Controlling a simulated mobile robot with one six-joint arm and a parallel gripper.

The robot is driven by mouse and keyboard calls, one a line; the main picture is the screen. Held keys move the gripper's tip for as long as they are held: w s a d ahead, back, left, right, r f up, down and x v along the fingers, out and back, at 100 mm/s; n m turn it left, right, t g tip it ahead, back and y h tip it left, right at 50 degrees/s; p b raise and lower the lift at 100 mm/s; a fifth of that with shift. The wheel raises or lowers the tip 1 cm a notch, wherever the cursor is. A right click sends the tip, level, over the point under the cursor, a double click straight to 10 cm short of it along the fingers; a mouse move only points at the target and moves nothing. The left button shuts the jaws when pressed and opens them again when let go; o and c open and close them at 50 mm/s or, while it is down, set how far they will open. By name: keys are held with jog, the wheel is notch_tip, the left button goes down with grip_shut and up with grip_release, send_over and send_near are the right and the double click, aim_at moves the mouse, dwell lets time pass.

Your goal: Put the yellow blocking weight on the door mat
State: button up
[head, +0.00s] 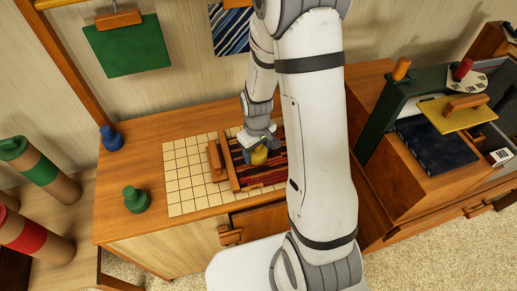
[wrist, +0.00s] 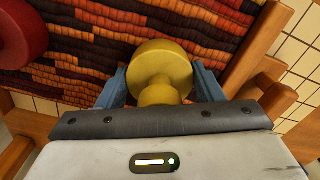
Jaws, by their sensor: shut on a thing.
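The yellow blocking weight (head: 259,156) is a round knob-shaped piece; it also shows in the wrist view (wrist: 162,65). My gripper (head: 258,146) is shut on it, with blue fingers on both sides of it in the wrist view (wrist: 162,88). The weight is over a woven mat (head: 270,174) with red, orange and dark stripes, which looks like the door mat; its ribbed weave fills the upper wrist view (wrist: 75,60). I cannot tell whether the weight touches the mat. My arm hides the mat's right part in the head view.
The mat lies on a gridded board (head: 185,182) beside wooden bars (head: 231,170). A red weight (wrist: 18,35) is at the wrist view's upper left. Green (head: 135,199) and blue (head: 111,138) weights stand on the tabletop's left.

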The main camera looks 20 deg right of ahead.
jog(key=shift+f, duration=0.1)
jog(key=o, duration=1.6)
notch_tip(320, 180, up, 12)
jog(key=shift+s+r, duration=0.1)
jog(key=shift+r, duration=0.1)
jog(key=s+r+m+t, duration=0.2)
jog(key=s+r+m, duration=0.2)
jog(key=s+r, duration=0.8)
jog(key=shift+s+d+m+t, duration=0.25)
jog(key=shift+s+m+t, duration=0.05)
jog(key=shift+s, duration=0.65)
jog(key=shift+r, duration=0.1)
